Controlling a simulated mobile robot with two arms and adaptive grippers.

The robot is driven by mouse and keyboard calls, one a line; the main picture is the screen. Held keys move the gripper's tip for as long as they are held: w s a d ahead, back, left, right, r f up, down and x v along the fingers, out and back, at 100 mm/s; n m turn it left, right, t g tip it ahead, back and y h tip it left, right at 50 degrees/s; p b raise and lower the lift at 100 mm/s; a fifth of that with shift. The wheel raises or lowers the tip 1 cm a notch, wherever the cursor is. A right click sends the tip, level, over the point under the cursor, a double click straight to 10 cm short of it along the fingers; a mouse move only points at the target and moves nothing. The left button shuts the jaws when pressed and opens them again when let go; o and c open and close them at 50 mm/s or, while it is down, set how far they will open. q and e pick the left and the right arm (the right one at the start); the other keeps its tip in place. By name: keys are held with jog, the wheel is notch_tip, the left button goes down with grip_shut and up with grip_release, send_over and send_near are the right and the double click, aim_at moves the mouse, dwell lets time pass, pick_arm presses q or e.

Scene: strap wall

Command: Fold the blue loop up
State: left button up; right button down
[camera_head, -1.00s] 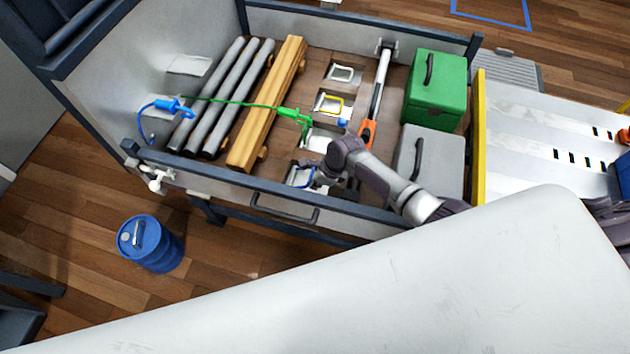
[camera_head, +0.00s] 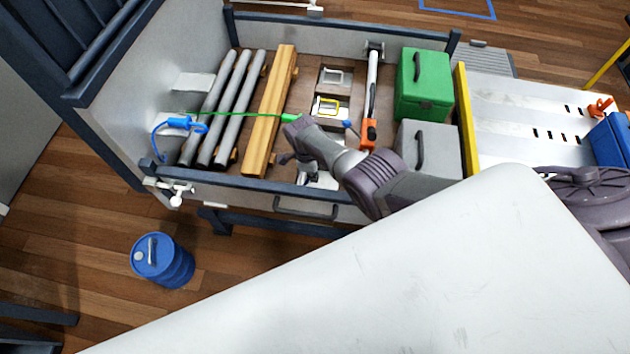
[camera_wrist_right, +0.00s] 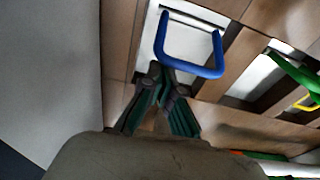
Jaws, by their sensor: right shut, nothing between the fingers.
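The blue loop (camera_wrist_right: 190,67) is a U-shaped bar on a pale plate (camera_wrist_right: 182,38) set in the wooden floor of the bed, in the right wrist view. My right gripper (camera_wrist_right: 163,80) is shut and empty. Its fingertips are close to the loop's lower left corner in that view; I cannot tell whether they touch. In the head view my right gripper (camera_head: 298,160) reaches down at the front of the bed, and the arm and gripper hide most of the loop. My left gripper is not in view.
A yellow loop (camera_head: 327,107) and a white loop (camera_head: 335,77) lie behind. A green strap (camera_head: 235,114) crosses the timber (camera_head: 268,110) and grey pipes (camera_head: 225,115). A green box (camera_head: 422,85), a grey box (camera_head: 432,147) and the bed's front rail (camera_head: 230,183) flank the arm.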

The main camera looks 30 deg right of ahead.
jog(key=shift+w+a+r+g+h+b, duration=0.2)
jog(key=shift+w+a+g+h+b, duration=0.1)
jog(key=shift+w+a+b, duration=0.15)
jog(key=shift+w+a+r, duration=0.1)
jog(key=shift+w+a, duration=0.05)
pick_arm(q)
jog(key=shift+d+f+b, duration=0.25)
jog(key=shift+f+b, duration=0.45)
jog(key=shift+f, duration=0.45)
pick_arm(e)
jog(key=shift+w+a+r, duration=0.25)
jog(key=shift+w+a, duration=0.3)
jog(key=shift+a, duration=0.25)
